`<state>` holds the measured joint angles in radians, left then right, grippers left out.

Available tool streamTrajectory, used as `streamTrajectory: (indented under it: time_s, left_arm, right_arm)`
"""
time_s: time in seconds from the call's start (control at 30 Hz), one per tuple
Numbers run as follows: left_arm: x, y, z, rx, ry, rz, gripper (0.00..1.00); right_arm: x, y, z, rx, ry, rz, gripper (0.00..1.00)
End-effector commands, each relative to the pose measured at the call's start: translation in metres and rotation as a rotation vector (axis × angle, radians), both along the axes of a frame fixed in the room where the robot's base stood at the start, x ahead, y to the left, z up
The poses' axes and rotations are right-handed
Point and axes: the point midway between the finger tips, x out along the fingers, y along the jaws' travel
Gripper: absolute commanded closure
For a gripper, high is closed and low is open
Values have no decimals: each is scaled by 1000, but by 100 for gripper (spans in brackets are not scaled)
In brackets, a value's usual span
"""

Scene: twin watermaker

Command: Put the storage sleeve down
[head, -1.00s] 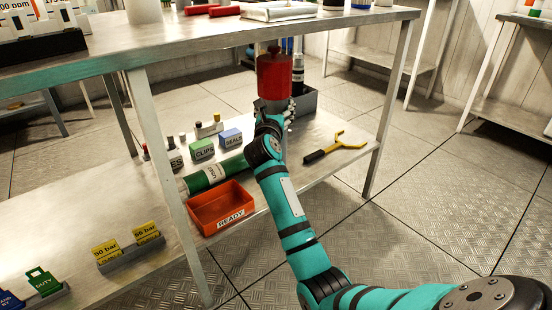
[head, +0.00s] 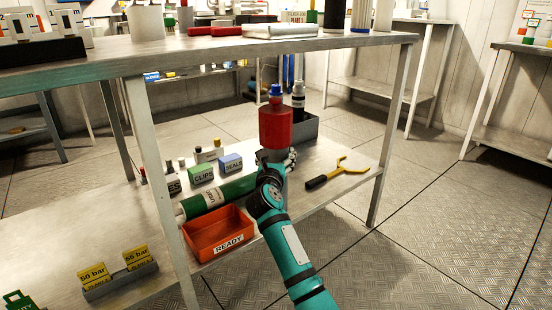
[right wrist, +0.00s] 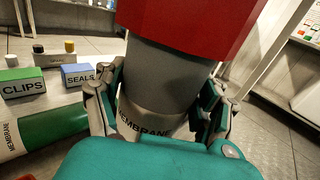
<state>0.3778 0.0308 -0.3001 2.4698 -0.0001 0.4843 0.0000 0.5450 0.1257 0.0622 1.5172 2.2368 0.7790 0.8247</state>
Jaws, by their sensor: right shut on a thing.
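The storage sleeve (head: 275,127) is a wide red cylinder in the head view, held upright above the back of the lower shelf (head: 345,200). In the right wrist view its red part (right wrist: 190,22) sits over a grey cylinder with a silver band lettered MEMBRANE (right wrist: 145,125). My right gripper (head: 275,158) is shut around the grey lower part, with a finger on each side in the right wrist view (right wrist: 160,105). The sleeve's underside is hidden, so I cannot tell whether it touches the shelf. My left gripper is not in view.
A grey box (head: 305,128) is behind. The upper table (head: 330,42) overhangs.

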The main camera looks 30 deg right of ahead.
Motion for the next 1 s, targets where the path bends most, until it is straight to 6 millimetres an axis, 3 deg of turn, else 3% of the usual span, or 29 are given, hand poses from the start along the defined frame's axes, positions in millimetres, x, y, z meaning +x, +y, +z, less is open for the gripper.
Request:
streamTrajectory:
  time_s: [0.03, 0.07, 0.27, 0.67, 1.0]
  left_arm:
    - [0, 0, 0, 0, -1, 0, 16]
    - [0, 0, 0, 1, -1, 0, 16]
    - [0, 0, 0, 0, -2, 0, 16]
    - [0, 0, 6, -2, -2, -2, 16]
    - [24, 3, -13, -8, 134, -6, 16]
  right_arm:
    - [0, 0, 2, -3, -5, 1, 88]
    - [0, 0, -3, 1, 1, 0, 29]
    - [0, 0, -2, 1, 1, 0, 3]
    - [-6, 7, 2, 2, 1, 2, 3]
    - [-60, 51, 4, 4, 3, 1, 3]
